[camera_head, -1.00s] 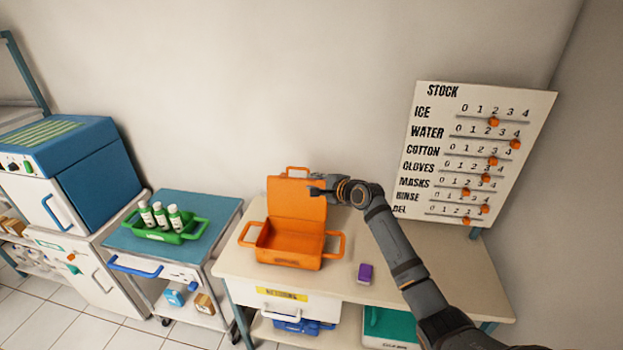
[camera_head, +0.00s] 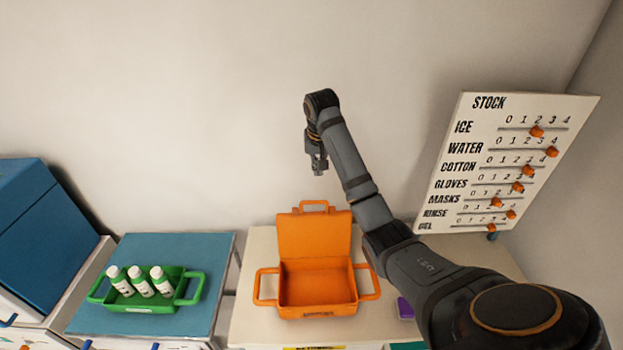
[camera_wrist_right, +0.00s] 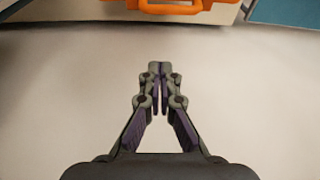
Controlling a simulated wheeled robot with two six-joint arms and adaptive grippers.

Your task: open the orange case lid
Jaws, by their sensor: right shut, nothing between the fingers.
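The orange case (camera_head: 317,294) sits on the cream table with its lid (camera_head: 313,236) standing upright at the back, so the case is open and its inside looks empty. A handle tops the lid, and handles stick out at both sides. My right gripper (camera_head: 319,170) is above and behind the lid, apart from it, pointing down. In the right wrist view the fingers (camera_wrist_right: 157,72) are shut with nothing between them, and the orange lid handle (camera_wrist_right: 170,8) shows at the top edge. My left gripper is not in view.
A green basket (camera_head: 150,308) with white bottles stands on the blue-topped cart (camera_head: 180,250) at left. A purple block (camera_head: 405,308) lies right of the case, partly hidden by my arm. A stock board (camera_head: 480,150) with orange sliders stands at right. The wall is behind.

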